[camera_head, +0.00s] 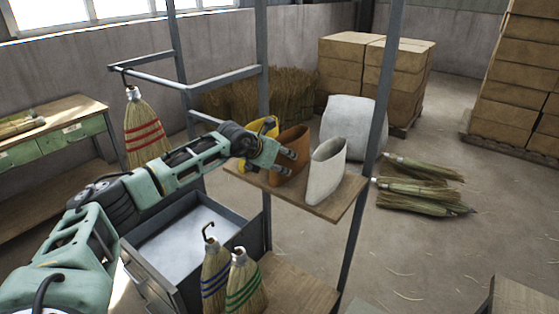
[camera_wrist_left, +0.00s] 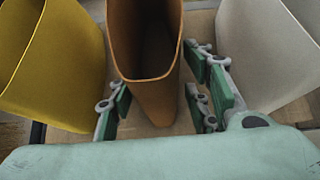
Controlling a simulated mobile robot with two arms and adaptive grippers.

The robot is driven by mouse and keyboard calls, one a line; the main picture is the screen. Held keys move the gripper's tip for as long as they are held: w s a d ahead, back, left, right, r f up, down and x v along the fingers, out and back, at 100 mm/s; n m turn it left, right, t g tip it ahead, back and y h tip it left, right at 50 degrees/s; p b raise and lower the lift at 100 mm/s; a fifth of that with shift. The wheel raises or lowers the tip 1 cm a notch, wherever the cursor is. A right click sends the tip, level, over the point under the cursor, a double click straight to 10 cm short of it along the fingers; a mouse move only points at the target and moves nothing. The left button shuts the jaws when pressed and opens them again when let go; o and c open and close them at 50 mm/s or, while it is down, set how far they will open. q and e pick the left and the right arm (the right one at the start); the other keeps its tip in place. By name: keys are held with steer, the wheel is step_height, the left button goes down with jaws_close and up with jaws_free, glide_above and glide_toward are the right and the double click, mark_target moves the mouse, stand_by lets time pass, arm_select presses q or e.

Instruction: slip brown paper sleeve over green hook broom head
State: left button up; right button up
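The brown paper sleeve (camera_head: 294,141) stands upright with its mouth up on a small wooden shelf (camera_head: 333,208), between a yellow and a white sleeve. My left gripper (camera_head: 286,158) is at it. In the left wrist view, the brown sleeve (camera_wrist_left: 146,45) stands between the spread fingers of the left gripper (camera_wrist_left: 160,106), with narrow gaps visible at both sides. The green-banded broom head (camera_head: 245,285) stands bristles down at the lower middle, in front of the shelf; I cannot make out a hook on it. My right gripper is not in view.
The yellow sleeve (camera_wrist_left: 62,65) and white sleeve (camera_wrist_left: 265,50) stand close on either side. A blue-banded broom (camera_head: 215,272) with a hook is beside the green one. A red-banded broom (camera_head: 144,130) hangs from the metal frame. A frame post (camera_head: 372,125) rises right of the shelf.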

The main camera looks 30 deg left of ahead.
arm_select(q)
steer(key=shift+r+p, duration=0.6)
steer(key=shift+r, duration=0.95)
steer(key=shift+c, duration=0.4)
steer(key=shift+f, duration=0.15)
